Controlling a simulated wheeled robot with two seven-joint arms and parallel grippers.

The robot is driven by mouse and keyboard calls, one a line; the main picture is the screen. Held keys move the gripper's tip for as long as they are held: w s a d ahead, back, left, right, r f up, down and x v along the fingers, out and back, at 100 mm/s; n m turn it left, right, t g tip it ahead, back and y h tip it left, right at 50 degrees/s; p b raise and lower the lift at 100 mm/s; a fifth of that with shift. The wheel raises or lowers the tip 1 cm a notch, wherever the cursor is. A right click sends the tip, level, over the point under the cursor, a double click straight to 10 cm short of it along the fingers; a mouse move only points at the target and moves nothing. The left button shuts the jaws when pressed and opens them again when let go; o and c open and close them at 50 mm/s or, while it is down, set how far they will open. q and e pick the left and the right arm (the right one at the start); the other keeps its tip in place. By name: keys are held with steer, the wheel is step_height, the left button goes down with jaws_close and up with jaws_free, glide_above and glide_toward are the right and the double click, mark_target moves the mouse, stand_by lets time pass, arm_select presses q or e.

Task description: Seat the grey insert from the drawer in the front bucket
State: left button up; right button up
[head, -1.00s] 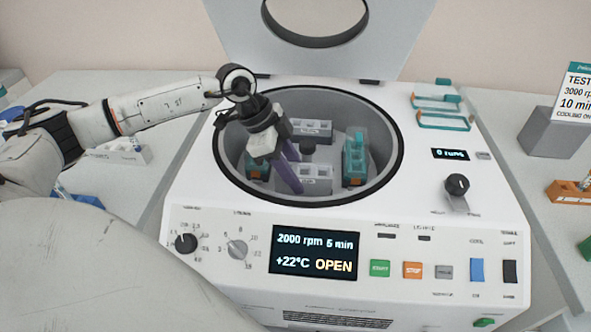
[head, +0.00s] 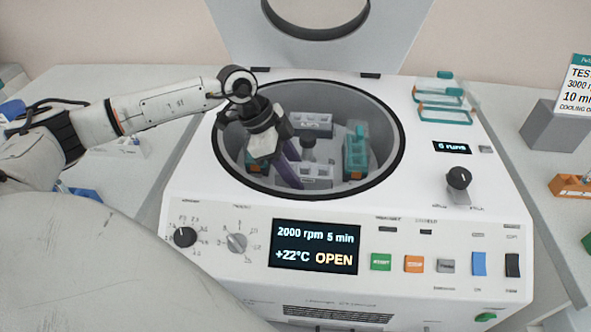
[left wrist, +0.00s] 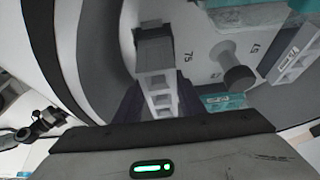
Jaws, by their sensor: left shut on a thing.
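The grey insert (head: 318,171) with square holes sits low at the front of the open centrifuge bowl, at the front bucket's place. My left gripper (head: 292,174) points down into the bowl, its purple fingers at the insert's left part. In the left wrist view the grey insert (left wrist: 160,98) lies between the fingers, which are shut on it. The fingers and the bowl's rim hide the front bucket, so I cannot tell how deep the insert sits. My right gripper is not in view.
The rotor hub (head: 308,146) stands mid-bowl. A grey bucket (head: 312,124) is at the back, teal ones at the right (head: 356,158) and left. The lid (head: 385,40) is raised. Teal frames (head: 443,112) lie on the housing's top right. The bowl wall surrounds the gripper closely.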

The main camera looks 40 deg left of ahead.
arm_select(q)
steer(key=shift+f, duration=0.4)
steer(key=shift+f, duration=0.1)
